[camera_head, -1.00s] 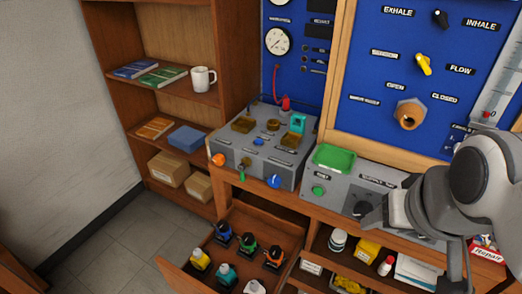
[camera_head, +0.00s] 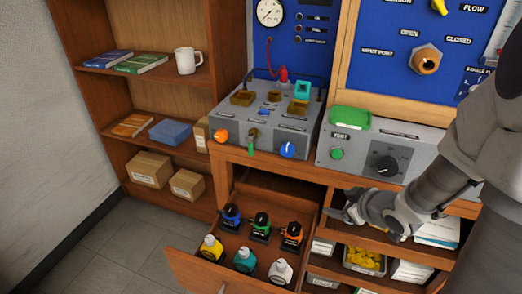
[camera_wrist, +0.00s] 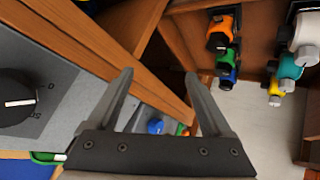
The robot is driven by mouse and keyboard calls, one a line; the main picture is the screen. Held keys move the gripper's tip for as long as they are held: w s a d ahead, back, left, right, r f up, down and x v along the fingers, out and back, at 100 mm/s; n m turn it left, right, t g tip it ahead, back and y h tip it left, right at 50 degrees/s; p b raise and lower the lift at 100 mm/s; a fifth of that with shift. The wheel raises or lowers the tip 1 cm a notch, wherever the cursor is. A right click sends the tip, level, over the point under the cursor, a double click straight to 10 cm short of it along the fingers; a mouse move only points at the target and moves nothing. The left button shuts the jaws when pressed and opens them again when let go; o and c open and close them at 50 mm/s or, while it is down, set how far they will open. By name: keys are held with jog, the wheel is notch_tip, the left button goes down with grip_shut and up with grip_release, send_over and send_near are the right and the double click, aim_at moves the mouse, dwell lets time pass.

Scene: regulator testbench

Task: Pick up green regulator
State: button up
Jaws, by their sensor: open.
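The green regulator (camera_head: 261,227) stands in the middle of the back row in the open drawer, between the blue regulator (camera_head: 231,217) and the orange regulator (camera_head: 291,236). In the wrist view the green regulator (camera_wrist: 228,60) is partly hidden behind the orange one (camera_wrist: 223,28). My gripper (camera_head: 335,206) is open and empty, to the right of the drawer in the head view and apart from the regulators. In the wrist view its two fingers (camera_wrist: 158,78) are spread, with the regulators to their right.
The drawer (camera_head: 190,272) also holds yellow (camera_head: 211,247), teal (camera_head: 244,260) and white (camera_head: 280,272) regulators in front. The grey test console (camera_head: 378,150) and bench edge lie above the drawer. Shelves with bins (camera_head: 364,262) stand to its right. Floor is clear on the left.

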jog(key=s+a+f+y+b, duration=0.2)
jog(key=a+f+y, duration=0.2)
jog(key=f, duration=0.3)
jog(key=n+y+b, duration=0.1)
jog(key=y+b, duration=0.1)
jog(key=y, duration=0.1)
send_near(262, 217)
jog(key=w+a+f+b, duration=0.2)
jog(key=f+b, duration=0.1)
jog(key=shift+w+a, duration=0.15)
jog(key=shift+a, duration=0.2)
jog(key=shift+w+r+b+x, duration=0.15)
jog(key=shift+b+x, duration=0.3)
jog(key=shift+x, duration=0.6)
jog(key=shift+r+b+x, duration=0.25)
jog(key=shift+b+x, duration=0.15)
jog(key=shift+x, duration=0.6)
jog(key=shift+w+r+b+x, duration=0.15)
jog(key=shift+b+x, duration=0.3)
jog(key=shift+x, duration=0.6)
jog(key=shift+a+r, duration=0.1)
grip_shut()
